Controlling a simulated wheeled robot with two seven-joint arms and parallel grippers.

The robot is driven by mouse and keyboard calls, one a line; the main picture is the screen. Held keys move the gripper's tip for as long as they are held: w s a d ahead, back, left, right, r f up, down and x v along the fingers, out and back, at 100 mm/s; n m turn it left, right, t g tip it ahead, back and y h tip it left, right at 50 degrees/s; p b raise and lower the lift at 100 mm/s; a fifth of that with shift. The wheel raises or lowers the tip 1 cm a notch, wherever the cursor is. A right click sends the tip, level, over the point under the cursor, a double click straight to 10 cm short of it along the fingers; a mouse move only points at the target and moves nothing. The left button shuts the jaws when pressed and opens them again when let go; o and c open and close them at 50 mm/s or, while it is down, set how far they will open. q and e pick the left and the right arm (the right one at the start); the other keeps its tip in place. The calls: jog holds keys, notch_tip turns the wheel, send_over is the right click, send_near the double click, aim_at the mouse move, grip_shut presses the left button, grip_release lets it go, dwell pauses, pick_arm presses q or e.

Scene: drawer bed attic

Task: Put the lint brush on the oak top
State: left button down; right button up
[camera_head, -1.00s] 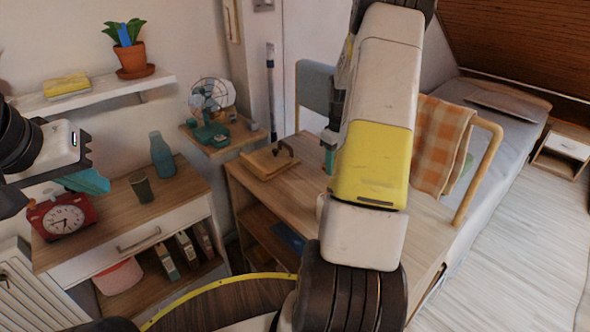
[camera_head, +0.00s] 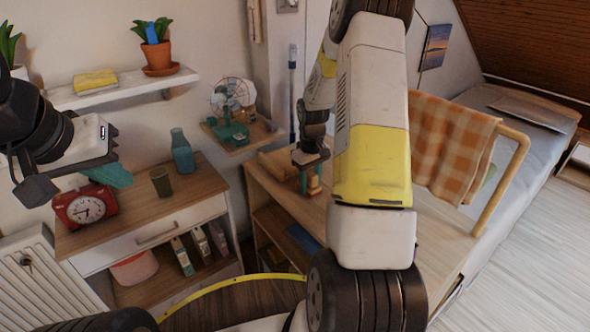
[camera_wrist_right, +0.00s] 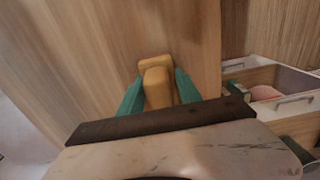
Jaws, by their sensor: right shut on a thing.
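The lint brush, as far as I can tell, is the tan wooden piece (camera_wrist_right: 157,80) between the teal fingers of my right gripper (camera_wrist_right: 158,92) in the right wrist view. The right gripper is shut on it. In the head view the right gripper (camera_head: 311,184) points down over the oak top of the middle unit (camera_head: 290,205), beside a wooden box (camera_head: 274,165). I cannot tell whether the brush touches that surface. My left gripper (camera_head: 62,165) is at the left, near the red clock; its finger opening is unclear.
The left drawer cabinet also has a wooden top (camera_head: 140,207), bearing a red clock (camera_head: 86,206), a cup (camera_head: 160,181) and a blue bottle (camera_head: 182,152). A fan (camera_head: 232,98) stands on a small shelf. A checked cloth (camera_head: 450,145) hangs on the right. My right arm hides much of the middle.

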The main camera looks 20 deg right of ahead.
aim_at(310, 172)
jog(key=o, duration=1.2)
jog(key=shift+f, duration=0.15)
notch_tip(310, 172, up, 12)
jog(key=shift+f, duration=0.1)
jog(key=s+a+r+m+t, duration=0.1)
jog(key=s+a+r+t, duration=0.1)
jog(key=s+a+r, duration=0.35)
jog(key=s+a+r+m+t, duration=0.1)
jog(key=s+a+r+t, duration=0.15)
jog(key=s+r, duration=0.6)
jog(key=s+a+r, duration=0.1)
jog(key=s, duration=0.2)
jog(key=s+a+r+t+y, duration=0.1)
jog(key=s+a, duration=0.1)
jog(key=s, duration=0.1)
jog(key=s+a+r+m+y, duration=0.1)
jog(key=s+a+r, duration=0.1)
jog(key=s, duration=0.1)
jog(key=shift+s+t, duration=0.35)
